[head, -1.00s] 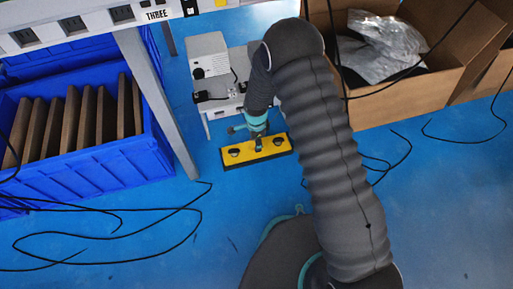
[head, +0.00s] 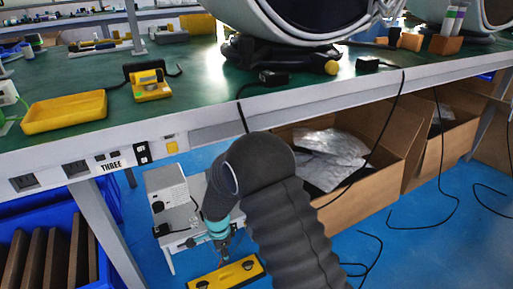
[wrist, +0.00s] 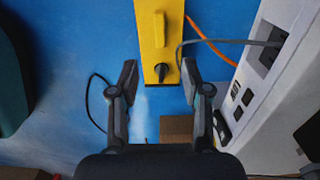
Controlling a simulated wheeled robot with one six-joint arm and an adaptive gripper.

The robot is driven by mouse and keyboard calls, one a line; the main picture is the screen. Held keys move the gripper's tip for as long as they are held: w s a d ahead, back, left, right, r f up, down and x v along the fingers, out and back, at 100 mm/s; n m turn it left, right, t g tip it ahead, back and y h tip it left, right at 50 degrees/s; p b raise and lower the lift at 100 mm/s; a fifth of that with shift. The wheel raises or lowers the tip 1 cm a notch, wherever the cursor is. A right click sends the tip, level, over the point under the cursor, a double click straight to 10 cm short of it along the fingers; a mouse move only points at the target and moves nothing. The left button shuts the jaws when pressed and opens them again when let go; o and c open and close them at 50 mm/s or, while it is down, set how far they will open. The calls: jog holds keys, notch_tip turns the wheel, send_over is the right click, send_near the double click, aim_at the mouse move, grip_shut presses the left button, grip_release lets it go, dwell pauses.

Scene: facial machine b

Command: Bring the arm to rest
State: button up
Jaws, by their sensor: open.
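My arm (head: 285,225) reaches down past the table's front edge toward the floor. My gripper (wrist: 157,82) is open, its two fingers spread with nothing held between them. In the head view my gripper (head: 222,254) is small and partly hidden by my wrist, just above the yellow box with black knobs (head: 226,274). The yellow box also shows in the wrist view (wrist: 158,38), beyond and between the fingertips. I cannot tell the exact gap between fingertips and box.
A white machine (head: 168,190) stands close to my gripper, also at the right of the wrist view (wrist: 275,80). Blue crates (head: 100,262) lie left, a cardboard box (head: 375,180) right. The table (head: 190,75) overhangs behind. Black cables (head: 440,210) lie on the blue floor.

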jog(key=s+d+n+g+h, duration=0.1)
jog(key=s+d+n, duration=0.2)
jog(key=s+n, duration=0.3)
jog(key=s+d+r+n+t+p, duration=0.2)
jog(key=s+d+r, duration=0.3)
jog(key=d+r, duration=0.4)
jog(key=s+d+r+n+t+p, duration=0.1)
jog(key=s+d+r+p, duration=0.4)
jog(key=r, duration=1.7)
jog(key=s+d+r+n+t+y+p, duration=0.1)
jog(key=s+d+r, duration=0.4)
jog(key=d+r, duration=0.9)
notch_tip(320, 180, up, 2)
jog(key=n+t+p, duration=0.1)
jog(key=t+p, duration=0.1)
jog(key=shift+s+d+n+t+p, duration=0.2)
jog(key=shift+s+n+t+p, duration=0.1)
jog(key=shift+p, duration=0.1)
jog(key=shift+c, duration=0.6)
jog(key=shift+a, duration=0.1)
